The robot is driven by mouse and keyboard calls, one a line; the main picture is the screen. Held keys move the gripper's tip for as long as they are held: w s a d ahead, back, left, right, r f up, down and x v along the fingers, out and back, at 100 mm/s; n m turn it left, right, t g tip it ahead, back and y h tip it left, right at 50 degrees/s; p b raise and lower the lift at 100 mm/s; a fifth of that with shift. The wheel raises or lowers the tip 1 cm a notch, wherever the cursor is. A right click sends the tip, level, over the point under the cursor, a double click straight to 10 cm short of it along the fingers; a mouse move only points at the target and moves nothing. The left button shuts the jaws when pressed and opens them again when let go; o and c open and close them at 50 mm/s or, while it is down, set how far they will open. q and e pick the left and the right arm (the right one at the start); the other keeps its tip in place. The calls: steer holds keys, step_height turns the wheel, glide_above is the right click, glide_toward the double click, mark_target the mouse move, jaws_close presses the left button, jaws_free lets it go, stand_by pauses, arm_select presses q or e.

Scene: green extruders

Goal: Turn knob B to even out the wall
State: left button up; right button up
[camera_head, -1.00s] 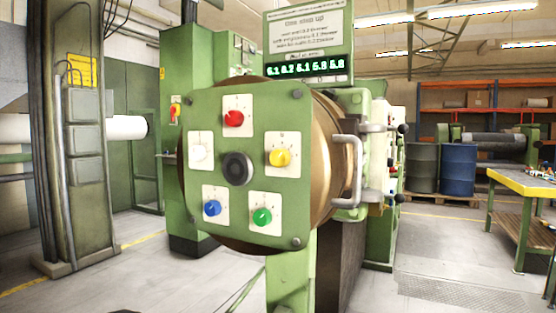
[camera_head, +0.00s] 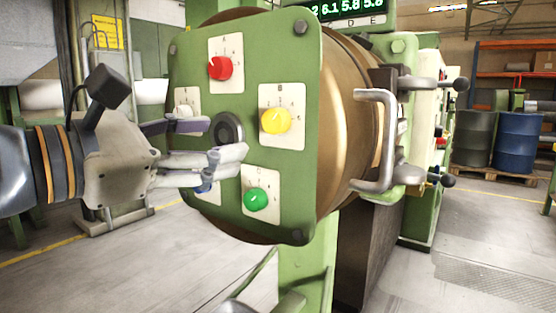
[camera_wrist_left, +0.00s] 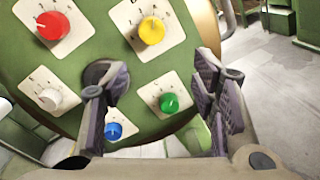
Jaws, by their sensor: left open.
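Knob B is the yellow knob (camera_head: 275,121) on a white plate at the right of the green extruder face; it also shows in the wrist view (camera_wrist_left: 152,30), upper middle. My left gripper (camera_head: 222,138) comes in from the left, open and empty, with its fingers in front of the lower left of the panel. It is left of and below the yellow knob and apart from it. In the wrist view the spread fingers (camera_wrist_left: 160,85) stand below the yellow knob. The green digital display (camera_head: 345,10) is partly cut off; 6.1 5.8 5.8 can be read at its right.
A red knob (camera_head: 220,68), green knob (camera_head: 255,199), white knob (camera_wrist_left: 48,99) and blue knob (camera_wrist_left: 113,130) surround the dark central hub (camera_head: 229,130). A grey handle (camera_head: 378,140) sticks out at the right.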

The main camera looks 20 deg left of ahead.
mark_target(270, 122)
arm_select(q)
steer(key=x, duration=0.3)
steer(key=r+b+x, duration=0.1)
steer(key=x, duration=0.2)
steer(key=b+x, duration=0.1)
steer(key=x, duration=0.3)
steer(key=shift+w+a+r, duration=0.1)
steer(key=shift+a+r, duration=0.1)
steer(key=shift+r, duration=0.05)
steer(key=shift+w+d+r, duration=0.15)
steer(key=shift+w+d, duration=0.05)
steer(key=shift+w, duration=0.25)
steer(key=c, duration=1.2)
arm_select(e)
steer(key=shift+g, duration=0.6)
steer(key=s+f, duration=0.2)
steer(key=s, duration=0.1)
steer(key=shift+f, duration=0.35)
